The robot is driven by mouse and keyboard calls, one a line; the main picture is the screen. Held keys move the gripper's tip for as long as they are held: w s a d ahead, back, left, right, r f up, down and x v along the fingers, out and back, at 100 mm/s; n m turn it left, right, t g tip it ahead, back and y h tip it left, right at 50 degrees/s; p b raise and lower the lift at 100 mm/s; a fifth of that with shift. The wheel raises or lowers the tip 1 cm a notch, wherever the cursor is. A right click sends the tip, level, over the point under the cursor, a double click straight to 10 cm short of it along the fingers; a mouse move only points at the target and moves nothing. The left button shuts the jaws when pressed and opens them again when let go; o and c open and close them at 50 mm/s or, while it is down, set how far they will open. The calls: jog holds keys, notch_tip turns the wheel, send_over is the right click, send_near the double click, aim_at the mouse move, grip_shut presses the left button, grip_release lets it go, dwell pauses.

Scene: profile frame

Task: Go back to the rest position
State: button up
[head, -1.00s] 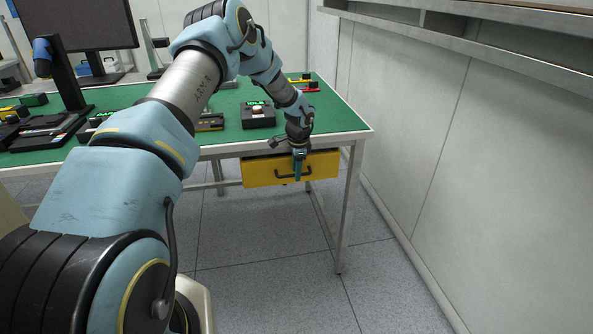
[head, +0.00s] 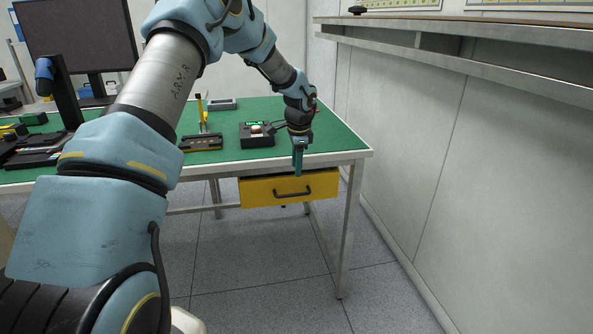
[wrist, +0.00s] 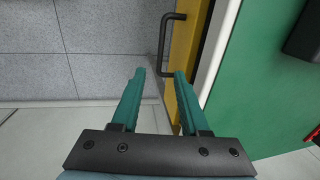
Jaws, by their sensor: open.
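My gripper (head: 298,160) is at the front edge of the green-topped table (head: 330,140), its fingers pointing down. In the wrist view its two teal fingers (wrist: 160,75) are apart with nothing between them. Below the fingertips in the head view is a yellow drawer (head: 255,192) under the tabletop, with a dark bar handle (head: 293,192). The handle also shows in the wrist view (wrist: 166,45), beyond the fingertips and apart from them. The drawer shows no visible opening.
A black box with a green display (head: 257,137) stands on the table left of my gripper. A dark monitor (head: 78,40) is at the left. A wall with a shelf (head: 450,52) runs along the right. The floor in front of the table is clear.

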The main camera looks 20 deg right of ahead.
jog(key=shift+a, duration=0.1)
jog(key=s+a+r+n, duration=0.3)
jog(key=s+a+n, duration=0.15)
jog(key=a, duration=0.45)
jog(key=s+a+r+n, duration=0.3)
jog(key=s+a, duration=0.2)
jog(key=a, duration=0.3)
jog(key=s+a+r+n, duration=0.2)
jog(key=s+a+n, duration=0.2)
jog(key=a, duration=0.5)
jog(key=s+a+n, duration=0.6)
jog(key=s+a, duration=0.1)
jog(key=s, duration=0.3)
jog(key=shift+s+r+g, duration=0.3)
jog(key=shift+s+r, duration=0.1)
jog(key=shift+r, duration=0.05)
jog(key=shift+a+n, duration=0.1)
jog(key=shift+n, duration=0.15)
